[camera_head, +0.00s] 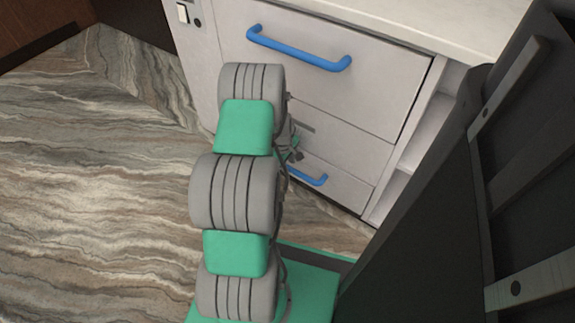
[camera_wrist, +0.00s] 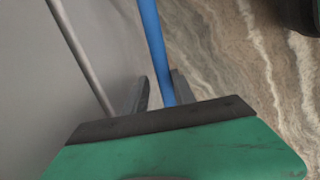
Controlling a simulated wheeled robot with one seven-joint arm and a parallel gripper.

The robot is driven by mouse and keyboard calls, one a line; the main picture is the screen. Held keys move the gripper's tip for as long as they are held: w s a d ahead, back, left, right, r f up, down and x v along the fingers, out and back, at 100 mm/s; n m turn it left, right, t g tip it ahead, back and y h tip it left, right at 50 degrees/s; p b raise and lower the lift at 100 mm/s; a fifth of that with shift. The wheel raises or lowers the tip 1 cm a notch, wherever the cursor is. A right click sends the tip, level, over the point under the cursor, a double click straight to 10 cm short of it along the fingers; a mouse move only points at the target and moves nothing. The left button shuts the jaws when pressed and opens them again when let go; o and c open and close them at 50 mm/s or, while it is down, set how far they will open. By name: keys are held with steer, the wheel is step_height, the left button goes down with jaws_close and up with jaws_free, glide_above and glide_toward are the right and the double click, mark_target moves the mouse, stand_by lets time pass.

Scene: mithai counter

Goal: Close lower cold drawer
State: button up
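The lower drawer (camera_head: 343,187) is at the bottom of the white cabinet, with a blue bar handle (camera_head: 317,181) partly hidden behind my arm. Its front looks flush or nearly flush with the cabinet; I cannot tell whether a small gap is left. My gripper (camera_head: 294,150) is low in front of the cabinet, mostly hidden by my arm in the head view. In the wrist view my gripper (camera_wrist: 160,92) has its two dark fingers apart, with a blue bar (camera_wrist: 153,40) running between them. The bar lies nearer the right finger, and a gap shows on the left.
The upper drawer (camera_head: 365,85) with its blue handle (camera_head: 300,50) appears closed. Open shelves (camera_head: 425,130) are at the cabinet's right, under a pale countertop (camera_head: 450,22). The marbled floor (camera_head: 90,170) at left is clear. A grey strip (camera_wrist: 82,58) runs beside the blue bar.

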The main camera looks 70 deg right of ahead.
steer(key=o, duration=0.3)
steer(key=r+p, duration=0.1)
steer(key=r, duration=0.1)
steer(key=a+r+p, duration=0.1)
steer(key=r, duration=0.2)
steer(key=r+p, duration=0.1)
steer(key=r, duration=0.1)
steer(key=shift+w+a+r, duration=0.25)
steer(key=shift+a+r, duration=0.05)
steer(key=shift+r, duration=0.1)
